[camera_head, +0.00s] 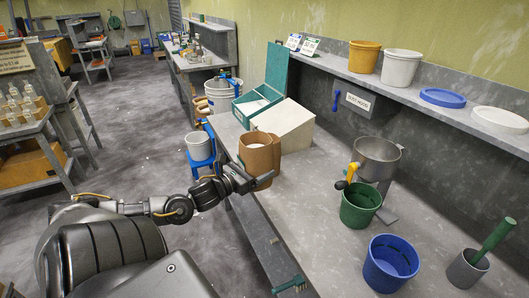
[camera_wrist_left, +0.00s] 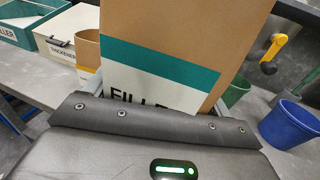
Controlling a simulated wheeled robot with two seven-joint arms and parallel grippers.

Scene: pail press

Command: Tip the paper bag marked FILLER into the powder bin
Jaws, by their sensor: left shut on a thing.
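My left gripper (camera_head: 256,181) is shut on the brown paper bag (camera_head: 257,160), which stands about upright at the near edge of the bench. In the left wrist view the bag (camera_wrist_left: 175,35) fills the middle, with a teal band and a white label reading FILLER, partly hidden by my gripper. A teal powder bin (camera_head: 247,112) with its lid raised stands beyond the bag. In the left wrist view this bin (camera_wrist_left: 22,38) shows a label ending in LLER. I cannot tell whether the bag touches the bench. My right gripper is in neither view.
A white THICKENER bin (camera_head: 292,127) with a sloping closed lid stands beside the teal bin. Another brown bag (camera_wrist_left: 87,52) stands near it. A steel hopper (camera_head: 377,158), green pail (camera_head: 360,205) and blue pail (camera_head: 390,263) stand to the right. Bare bench lies between.

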